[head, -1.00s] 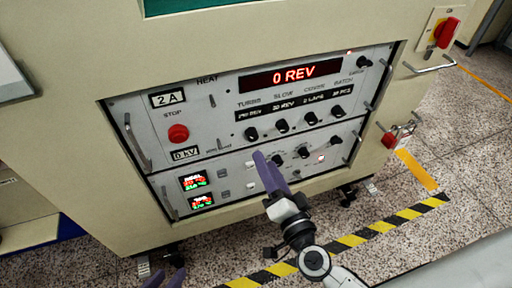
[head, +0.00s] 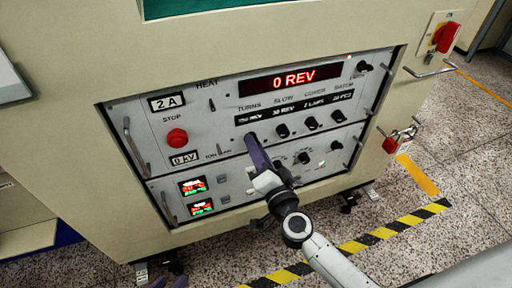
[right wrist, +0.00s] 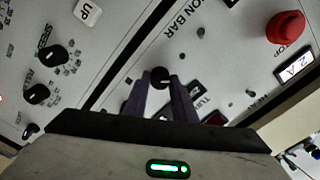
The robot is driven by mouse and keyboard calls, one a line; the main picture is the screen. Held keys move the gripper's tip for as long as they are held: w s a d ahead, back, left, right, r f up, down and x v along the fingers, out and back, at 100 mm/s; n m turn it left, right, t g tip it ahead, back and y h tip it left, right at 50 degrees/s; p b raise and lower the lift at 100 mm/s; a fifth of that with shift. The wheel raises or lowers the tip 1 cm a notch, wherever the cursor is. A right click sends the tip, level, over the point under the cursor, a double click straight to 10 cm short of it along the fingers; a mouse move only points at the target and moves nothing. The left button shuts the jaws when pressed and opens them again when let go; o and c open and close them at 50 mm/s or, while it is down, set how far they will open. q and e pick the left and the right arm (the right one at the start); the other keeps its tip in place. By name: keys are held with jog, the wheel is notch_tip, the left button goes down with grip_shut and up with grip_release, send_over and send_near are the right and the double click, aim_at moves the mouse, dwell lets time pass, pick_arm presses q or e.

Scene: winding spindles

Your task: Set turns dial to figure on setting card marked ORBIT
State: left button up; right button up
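The TURNS dial is a small black knob (right wrist: 160,77) on the grey control panel. It shows between the fingertips in the right wrist view and is hidden behind my right gripper (head: 250,139) in the head view. My right gripper (right wrist: 161,88) has its two purple fingers apart, one on each side of the knob; I cannot tell whether they touch it. The TURNS setting window (head: 249,118) is lit, but its figure is too blurred to read surely. My left gripper (head: 169,282) shows only its parted purple tips at the bottom edge. No card marked ORBIT is visible.
The red display (head: 293,77) reads 0 REV. Other black knobs, such as the SLOW knob (head: 283,131), stand to the right of the TURNS dial. A red STOP button (head: 177,138) is on the left. Metal handles (head: 134,146) stick out at the panel sides.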

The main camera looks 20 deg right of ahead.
jog(key=c, duration=0.3)
jog(key=shift+c, duration=0.2)
jog(key=shift+m, duration=0.3)
jog(key=shift+m+p, duration=0.3)
jog(key=shift+m, duration=2.3)
jog(key=o, duration=1)
